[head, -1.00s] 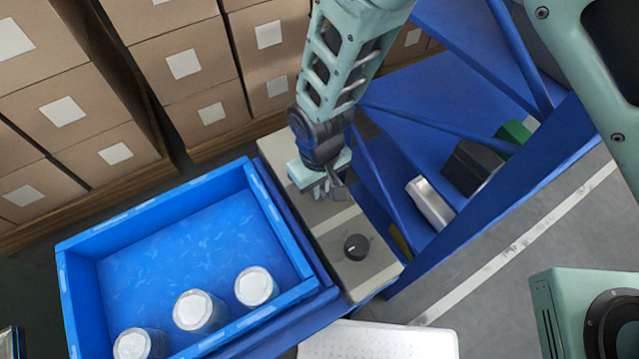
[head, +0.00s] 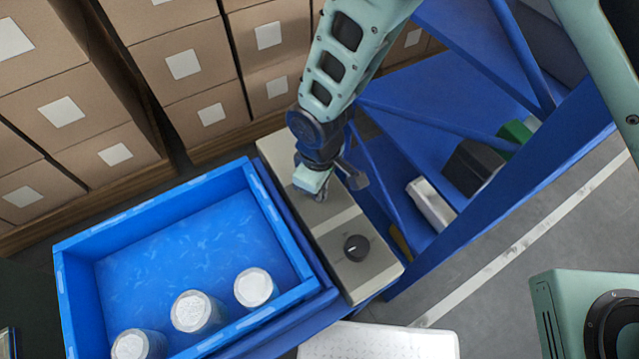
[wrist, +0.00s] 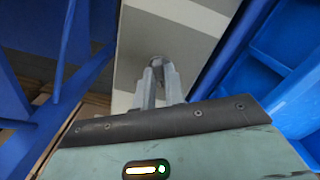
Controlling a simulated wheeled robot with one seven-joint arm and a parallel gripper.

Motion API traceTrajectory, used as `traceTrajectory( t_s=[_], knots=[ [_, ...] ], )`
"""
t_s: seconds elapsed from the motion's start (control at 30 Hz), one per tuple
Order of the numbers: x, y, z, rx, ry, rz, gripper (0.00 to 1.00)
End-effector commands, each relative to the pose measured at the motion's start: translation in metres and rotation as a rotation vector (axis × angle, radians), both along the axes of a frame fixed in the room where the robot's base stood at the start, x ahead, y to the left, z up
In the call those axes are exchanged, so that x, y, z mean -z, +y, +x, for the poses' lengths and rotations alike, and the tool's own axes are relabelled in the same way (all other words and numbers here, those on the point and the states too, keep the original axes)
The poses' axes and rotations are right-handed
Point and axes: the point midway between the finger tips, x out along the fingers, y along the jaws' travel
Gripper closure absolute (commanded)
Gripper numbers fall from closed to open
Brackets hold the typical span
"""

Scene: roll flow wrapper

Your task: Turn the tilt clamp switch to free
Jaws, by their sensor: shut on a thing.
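A beige control box (head: 337,222) stands beside the blue crate, with a black round knob (head: 356,247) bearing a white mark on its near part. My gripper (head: 320,195) is down at the far part of this box, apart from the black knob. In the wrist view my gripper (wrist: 158,66) has its grey fingers close together over the pale box face (wrist: 190,35). The fingers are shut on a small part there, which I take to be the tilt clamp switch. They hide it almost wholly, so its setting cannot be read.
The blue crate (head: 262,195) with several white-topped cans (head: 255,287) lies left of the box. A blue frame (head: 440,238) rises close on the right. Stacked cartons (head: 180,60) stand behind. A white perforated surface (head: 380,342) is in front.

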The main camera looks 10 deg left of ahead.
Motion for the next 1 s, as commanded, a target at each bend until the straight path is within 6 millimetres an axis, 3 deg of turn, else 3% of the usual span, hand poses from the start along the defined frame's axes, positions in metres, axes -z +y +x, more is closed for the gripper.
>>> traceTrajectory(
  t_s=[0.27,0.3,0.37,0.77,1.0],
  knots=[
    [-0.001,0.000,0.001,0.000,-0.001,0.001,1.00],
    [-0.001,0.000,0.001,0.000,-0.001,0.001,0.77],
    [-0.001,0.000,0.001,0.000,-0.001,0.001,0.66],
    [-0.009,0.001,0.001,0.001,-0.001,0.002,0.66],
    [-0.056,0.001,0.001,0.002,-0.004,0.005,0.66]
  ],
)
